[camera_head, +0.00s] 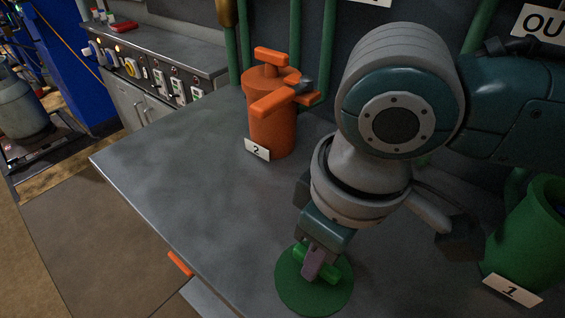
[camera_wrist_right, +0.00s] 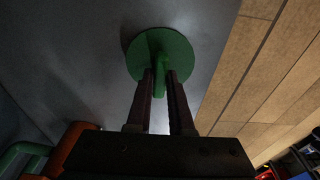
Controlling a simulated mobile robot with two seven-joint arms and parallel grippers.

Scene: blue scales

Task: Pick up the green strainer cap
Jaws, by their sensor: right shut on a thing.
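The green strainer cap (camera_head: 290,283) is a flat round disc with a raised bar handle, near the front edge of the grey table in the head view. It also shows in the right wrist view (camera_wrist_right: 145,48), its disc beyond the fingertips. My right gripper (camera_head: 314,264) comes down from above and is shut on the cap's handle. In the right wrist view the two fingers (camera_wrist_right: 160,80) stand on either side of the green handle. I cannot tell whether the disc touches the table. My left gripper is not in view.
An orange canister (camera_head: 271,115) labelled 2 stands at the back of the grey table (camera_head: 180,160). A green container (camera_head: 533,235) with label 1 stands at the right. The table's left part is clear. A counter with switches (camera_head: 160,50) is at the back left.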

